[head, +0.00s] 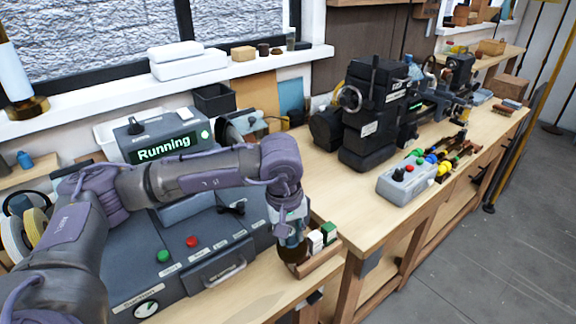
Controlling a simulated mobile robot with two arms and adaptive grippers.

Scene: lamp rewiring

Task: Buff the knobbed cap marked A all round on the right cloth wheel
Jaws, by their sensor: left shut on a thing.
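My left gripper (291,238) points down at the front right of the grey machine. It is shut on a dark brown piece (292,254) at its fingertips, beside a small wooden tray (322,262). I cannot make out a knob or an A mark on that piece, so I cannot tell whether it is the cap. Pale round cloth-like wheels (38,226) show at the left edge, partly behind my left arm. I cannot tell which is the right cloth wheel. My right gripper is not in view.
The grey machine (218,254) has green and red buttons and a front handle. Behind it a display box (160,142) reads "Running". The wooden tray holds a white block (315,241) and a green block (329,233). A black machine (375,115) stands on the right bench.

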